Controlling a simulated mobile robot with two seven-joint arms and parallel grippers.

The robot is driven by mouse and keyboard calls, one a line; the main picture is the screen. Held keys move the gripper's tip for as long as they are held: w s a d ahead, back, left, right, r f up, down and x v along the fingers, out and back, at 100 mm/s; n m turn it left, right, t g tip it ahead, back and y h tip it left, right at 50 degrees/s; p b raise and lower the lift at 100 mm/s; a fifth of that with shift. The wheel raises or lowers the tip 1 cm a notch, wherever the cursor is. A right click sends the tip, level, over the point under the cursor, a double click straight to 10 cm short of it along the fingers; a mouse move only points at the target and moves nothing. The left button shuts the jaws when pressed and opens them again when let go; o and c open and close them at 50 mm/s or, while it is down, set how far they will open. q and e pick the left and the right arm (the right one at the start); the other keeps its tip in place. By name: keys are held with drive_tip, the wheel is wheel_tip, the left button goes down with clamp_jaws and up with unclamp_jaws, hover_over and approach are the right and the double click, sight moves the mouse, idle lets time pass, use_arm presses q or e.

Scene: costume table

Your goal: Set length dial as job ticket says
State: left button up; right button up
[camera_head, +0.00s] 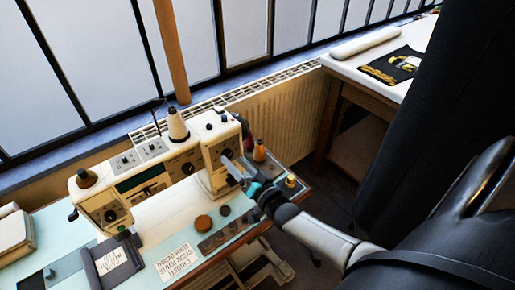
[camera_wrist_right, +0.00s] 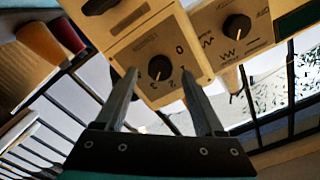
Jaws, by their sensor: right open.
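The cream sewing machine (camera_head: 150,178) stands on the table. A black dial (camera_head: 227,155) is on its right-hand column. In the right wrist view this black dial (camera_wrist_right: 160,68) has numbers around it, including a 0, and a pale pointer mark towards the picture's bottom. My right gripper (camera_head: 238,170) is open in front of it. In the wrist view, the fingertips (camera_wrist_right: 158,72) lie on either side of the dial; contact cannot be told. My left gripper is not in view.
A second dial (camera_wrist_right: 237,27) with stitch symbols sits beside the numbered one. A dark holder with a white note (camera_head: 111,262) stands at the front left. Another table (camera_head: 408,88) stands behind right.

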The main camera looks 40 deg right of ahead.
drive_tip(key=s+p, duration=0.1)
drive_tip(key=s, duration=1.2)
drive_tip(key=shift+s+d, duration=0.25)
drive_tip(key=shift+s, duration=0.05)
drive_tip(key=s+a+f+n+g+b, duration=0.15)
drive_tip(key=s+f+g, duration=0.3)
drive_tip(key=f, duration=0.85)
drive_tip(key=s+a+f+n+g+b, duration=0.1)
drive_tip(key=s+f+n+g+b, duration=0.3)
drive_tip(key=f, duration=0.9)
drive_tip(key=s+a+f+n+g+b, duration=0.1)
drive_tip(key=s+f+g, duration=0.3)
drive_tip(key=s+f, duration=0.4)
drive_tip(key=s+a+f+n+g+b, duration=0.1)
drive_tip(key=s+a+f+n+g, duration=0.2)
drive_tip(key=s+f, duration=0.5)
drive_tip(key=s+a+g, duration=0.1)
drive_tip(key=s, duration=0.4)
drive_tip(key=shift+s+a+h, duration=0.25)
drive_tip(key=shift+a+h, duration=0.05)
drive_tip(key=shift+a, duration=0.05)
drive_tip(key=shift+g, duration=0.25)
